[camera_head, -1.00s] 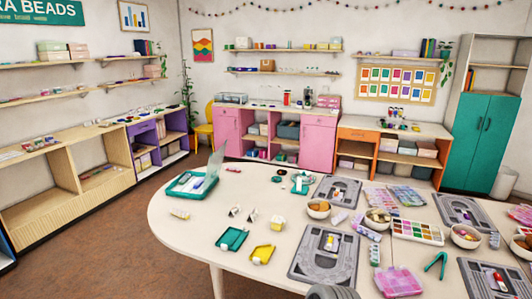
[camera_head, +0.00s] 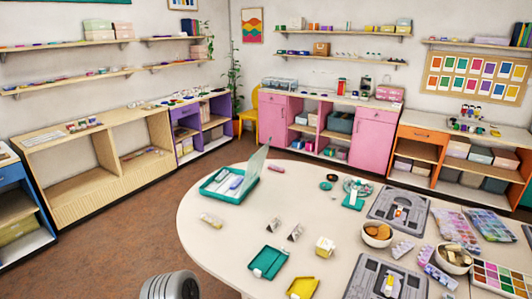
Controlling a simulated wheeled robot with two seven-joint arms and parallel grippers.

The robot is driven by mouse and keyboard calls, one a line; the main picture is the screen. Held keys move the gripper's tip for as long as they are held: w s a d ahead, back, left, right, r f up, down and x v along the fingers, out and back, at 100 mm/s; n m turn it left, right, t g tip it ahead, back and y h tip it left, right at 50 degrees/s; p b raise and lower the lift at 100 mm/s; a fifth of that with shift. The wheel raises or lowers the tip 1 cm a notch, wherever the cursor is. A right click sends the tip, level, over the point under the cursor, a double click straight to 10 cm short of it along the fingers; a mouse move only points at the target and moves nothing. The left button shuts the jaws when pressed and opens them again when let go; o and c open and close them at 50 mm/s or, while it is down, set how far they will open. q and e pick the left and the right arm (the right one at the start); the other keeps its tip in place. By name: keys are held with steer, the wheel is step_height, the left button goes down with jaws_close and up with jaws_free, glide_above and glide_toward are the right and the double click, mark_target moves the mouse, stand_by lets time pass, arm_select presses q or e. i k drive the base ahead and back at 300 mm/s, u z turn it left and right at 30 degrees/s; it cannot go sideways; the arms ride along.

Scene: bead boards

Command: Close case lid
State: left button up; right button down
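A teal case (camera_head: 212,194) stands open on the left part of the pale rounded table. Its clear lid (camera_head: 256,168) is raised steeply on the case's right side. Pale and purple items lie inside the case. Neither of my grippers shows in view. A grey ribbed part of mine (camera_head: 172,288) shows at the bottom edge, left of the table and apart from the case.
On the table (camera_head: 215,247), a teal tray (camera_head: 268,262), a yellow tray (camera_head: 302,288) and small stands (camera_head: 295,232) lie in front of the case. Grey bead boards (camera_head: 398,208) and bowls (camera_head: 377,235) crowd the right. Brown floor (camera_head: 120,245) is clear at left.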

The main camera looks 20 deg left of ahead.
mark_target(257, 164)
steer(key=u, duration=0.6)
steer(key=i, duration=0.85)
steer(key=u, duration=0.85)
